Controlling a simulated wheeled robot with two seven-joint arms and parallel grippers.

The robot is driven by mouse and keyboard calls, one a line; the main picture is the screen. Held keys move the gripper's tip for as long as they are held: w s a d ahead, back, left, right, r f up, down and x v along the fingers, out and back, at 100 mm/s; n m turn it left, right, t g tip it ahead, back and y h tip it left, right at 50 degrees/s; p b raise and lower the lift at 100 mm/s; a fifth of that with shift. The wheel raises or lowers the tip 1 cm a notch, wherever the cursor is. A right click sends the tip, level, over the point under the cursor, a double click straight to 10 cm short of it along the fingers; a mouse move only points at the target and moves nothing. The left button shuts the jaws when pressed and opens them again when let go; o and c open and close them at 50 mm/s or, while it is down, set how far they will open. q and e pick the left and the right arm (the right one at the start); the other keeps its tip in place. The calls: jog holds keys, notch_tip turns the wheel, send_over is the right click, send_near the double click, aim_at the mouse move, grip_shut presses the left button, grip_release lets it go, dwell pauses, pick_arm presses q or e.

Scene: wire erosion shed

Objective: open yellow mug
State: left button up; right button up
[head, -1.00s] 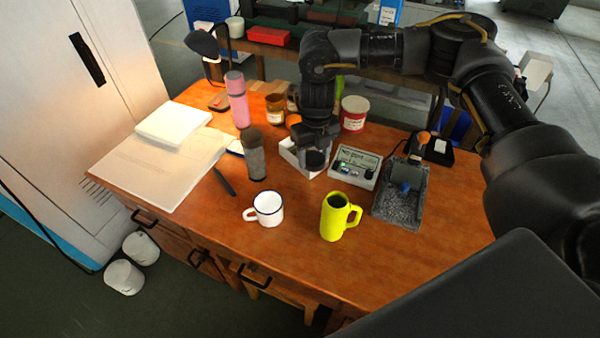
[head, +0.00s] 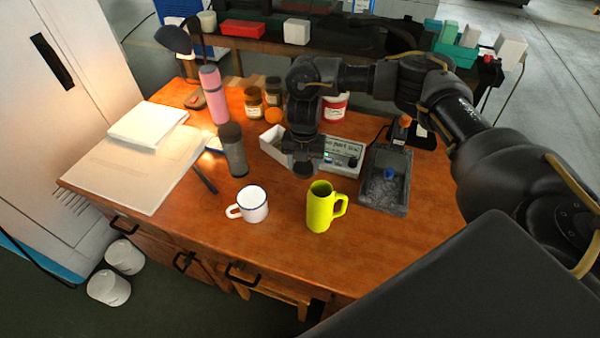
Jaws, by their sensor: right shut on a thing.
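The yellow mug (head: 319,208) stands upright on the wooden table, its handle to the right. Its top is open and shows a dark inside. My right gripper (head: 302,156) is behind and slightly left of the mug in the picture, pointing down. It is shut on a small dark round piece (head: 303,170), which looks like a lid; the fingers hide much of it. The piece is apart from the mug. My left gripper is not in view.
A white enamel mug (head: 253,205) stands left of the yellow mug. A white open box (head: 272,143), a meter box (head: 343,155) and a grey tray (head: 384,195) are close to the gripper. A dark cylinder (head: 233,150) stands left. The table front is clear.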

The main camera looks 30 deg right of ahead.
aim_at(303, 182)
jog(key=shift+f+b, duration=0.3)
jog(key=shift+f, duration=1.95)
jog(key=shift+f, duration=0.2)
jog(key=o, duration=1.1)
jog(key=shift+r, duration=0.1)
notch_tip(303, 182, up, 12)
jog(key=shift+r+p, duration=0.15)
jog(key=shift+p, duration=0.35)
